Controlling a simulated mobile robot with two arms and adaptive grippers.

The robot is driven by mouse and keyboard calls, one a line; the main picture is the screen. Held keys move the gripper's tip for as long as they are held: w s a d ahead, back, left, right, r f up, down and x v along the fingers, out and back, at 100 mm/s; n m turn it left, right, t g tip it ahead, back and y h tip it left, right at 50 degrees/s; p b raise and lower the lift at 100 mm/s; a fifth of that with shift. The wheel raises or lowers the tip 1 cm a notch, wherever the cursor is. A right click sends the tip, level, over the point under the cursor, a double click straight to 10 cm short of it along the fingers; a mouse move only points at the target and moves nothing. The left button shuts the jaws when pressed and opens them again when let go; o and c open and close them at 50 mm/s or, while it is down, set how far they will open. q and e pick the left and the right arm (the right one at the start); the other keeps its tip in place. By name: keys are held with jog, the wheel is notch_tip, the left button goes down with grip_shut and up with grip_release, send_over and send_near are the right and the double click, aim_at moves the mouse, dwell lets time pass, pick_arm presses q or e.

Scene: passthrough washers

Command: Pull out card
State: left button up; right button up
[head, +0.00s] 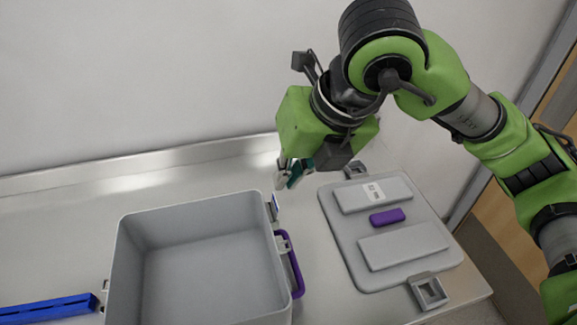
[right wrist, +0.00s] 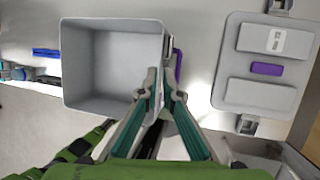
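A small white and blue card-like piece (head: 274,207) stands at the upper right wall of the grey bin (head: 160,212), beside its purple handle (head: 294,265). I take it to be the card. My right gripper (head: 287,184) points down just above it. In the right wrist view its teal-backed fingers (right wrist: 160,78) reach to the bin's right wall, tips close together with a narrow gap. Nothing clearly sits between them, and the tips hide the card there. Teal and grey parts at the left edge of that view seem to be my left gripper (right wrist: 12,70); its fingers are unclear.
The grey lid (head: 345,250) with raised panels, a purple piece (head: 387,217) and latches lies right of the bin. A blue bar (head: 45,308) lies at the left. A wall runs along the back. The metal tabletop behind the bin is clear.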

jog(key=shift+h, duration=0.3)
jog(key=p+x, duration=0.1)
jog(key=x, duration=0.3)
jog(key=p+x, duration=0.1)
jog(key=x, duration=0.4)
jog(key=w+d+p+x, duration=0.1)
jog(key=x, duration=0.3)
jog(key=shift+w+d+f, duration=0.1)
jog(key=shift+w, duration=0.05)
grip_shut()
jog(key=shift+r+p, duration=1.45)
jog(key=shift+r, duration=2.35)
